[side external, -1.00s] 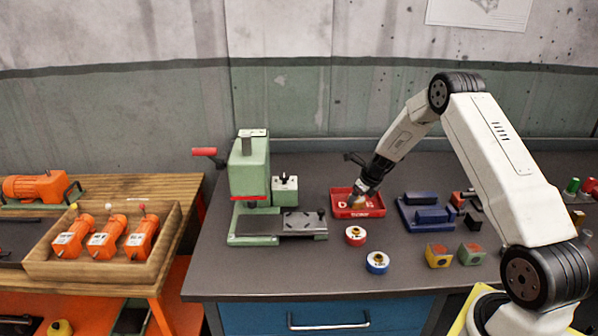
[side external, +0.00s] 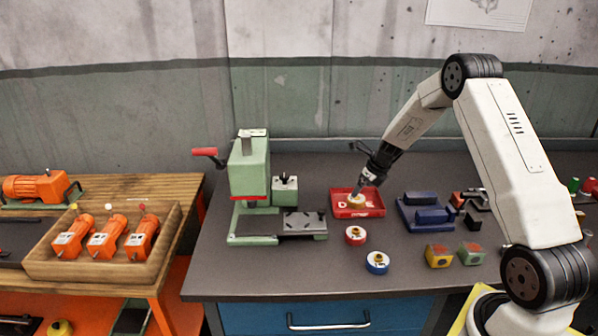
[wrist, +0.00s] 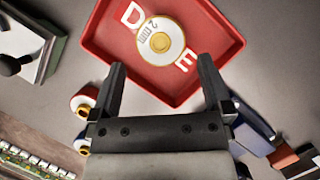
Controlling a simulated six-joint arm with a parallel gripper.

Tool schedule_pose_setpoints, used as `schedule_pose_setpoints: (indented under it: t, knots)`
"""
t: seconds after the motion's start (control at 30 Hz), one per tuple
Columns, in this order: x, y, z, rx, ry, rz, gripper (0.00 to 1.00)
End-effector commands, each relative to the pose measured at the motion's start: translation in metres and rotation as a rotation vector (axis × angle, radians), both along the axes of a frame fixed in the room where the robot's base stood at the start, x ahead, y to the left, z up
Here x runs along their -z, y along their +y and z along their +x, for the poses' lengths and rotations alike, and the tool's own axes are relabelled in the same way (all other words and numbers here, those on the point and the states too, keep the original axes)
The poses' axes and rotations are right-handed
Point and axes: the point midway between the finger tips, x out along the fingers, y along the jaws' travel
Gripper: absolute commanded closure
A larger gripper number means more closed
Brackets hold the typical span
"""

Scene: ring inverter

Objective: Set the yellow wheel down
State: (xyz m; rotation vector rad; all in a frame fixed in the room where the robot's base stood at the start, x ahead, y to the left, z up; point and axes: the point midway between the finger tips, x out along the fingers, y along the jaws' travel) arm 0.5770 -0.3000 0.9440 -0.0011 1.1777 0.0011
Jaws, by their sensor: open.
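The yellow wheel (wrist: 160,40) lies flat in the red tray (wrist: 104,48). It has a yellow rim, a white face marked "2 mm" and a small hub. In the side view the wheel (side external: 357,200) shows in the tray (side external: 375,212), partly behind my gripper. My gripper (wrist: 160,72) is open and empty in the wrist view. Its fingertips lie to either side, just short of the wheel and apart from it. In the side view my gripper (side external: 367,182) is above the back right part of the tray.
A green press (side external: 250,175) stands left of the tray. Red (side external: 355,236) and blue (side external: 377,263) wheels are in front. A dark blue fixture (side external: 425,212) is to the right, with yellow (side external: 438,256) and green (side external: 471,254) blocks before it. The bench front left is clear.

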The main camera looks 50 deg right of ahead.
Motion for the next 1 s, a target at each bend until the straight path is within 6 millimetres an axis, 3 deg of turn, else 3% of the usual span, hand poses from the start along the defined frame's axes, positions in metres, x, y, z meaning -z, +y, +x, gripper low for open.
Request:
schedule_pose_setpoints:
  t: [0.5,1.0]
  knots:
    - [-0.058,0.0,-0.024,0.0,-0.001,-0.001,0.0]
    - [-0.069,0.0,-0.029,0.0,0.001,0.0,0.0]
